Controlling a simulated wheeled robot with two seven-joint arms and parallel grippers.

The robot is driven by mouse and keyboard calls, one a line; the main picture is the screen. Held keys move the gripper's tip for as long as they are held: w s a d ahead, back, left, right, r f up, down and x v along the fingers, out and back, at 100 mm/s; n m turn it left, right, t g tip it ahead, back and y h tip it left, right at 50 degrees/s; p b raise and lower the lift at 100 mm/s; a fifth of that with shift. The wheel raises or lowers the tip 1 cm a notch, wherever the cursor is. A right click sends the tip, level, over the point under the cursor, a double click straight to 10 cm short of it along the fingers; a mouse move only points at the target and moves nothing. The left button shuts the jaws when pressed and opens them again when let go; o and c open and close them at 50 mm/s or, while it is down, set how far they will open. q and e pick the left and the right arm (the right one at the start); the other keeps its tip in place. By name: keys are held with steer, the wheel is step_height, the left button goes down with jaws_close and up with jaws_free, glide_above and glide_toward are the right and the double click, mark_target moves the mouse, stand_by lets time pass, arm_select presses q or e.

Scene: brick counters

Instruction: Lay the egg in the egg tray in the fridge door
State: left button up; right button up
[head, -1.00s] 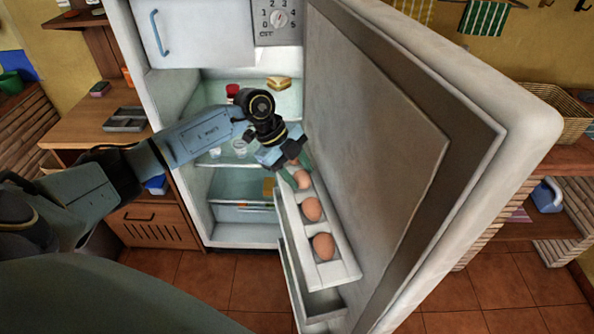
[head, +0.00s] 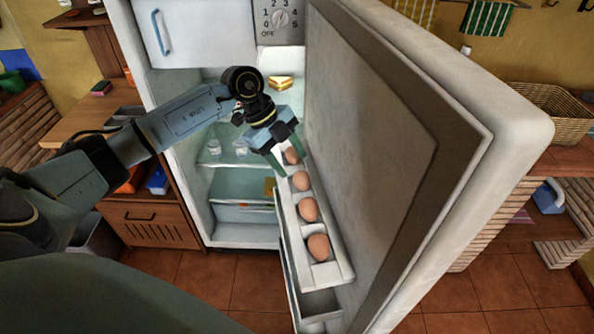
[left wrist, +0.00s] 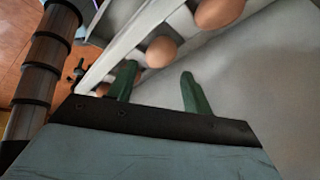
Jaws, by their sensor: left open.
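The egg tray (head: 342,272) is the long white shelf on the inside of the open fridge door (head: 375,130). Several brown eggs lie in a row in it: a near egg (head: 318,247), a second egg (head: 308,210), a third egg (head: 300,181) and a far egg (head: 291,155). My left gripper (head: 289,163) is over the far end of the tray, its green fingers open around or just above the far egg. In the left wrist view, the fingers (left wrist: 158,88) are apart with no egg gripped, and an egg (left wrist: 161,51) shows beyond them. My right gripper is out of view.
The fridge interior (head: 240,180) is open behind my left arm, with glasses and a yellow item (head: 280,82) on its shelves. A lower door shelf (head: 318,303) lies under the tray. A wooden counter (head: 85,120) stands left and a wicker basket (head: 548,108) right.

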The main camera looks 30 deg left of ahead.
arm_select(q)
steer(key=w+v, duration=0.1)
steer(key=v, duration=0.6)
steer(key=shift+s+r, duration=0.2)
steer(key=shift+s, duration=0.25)
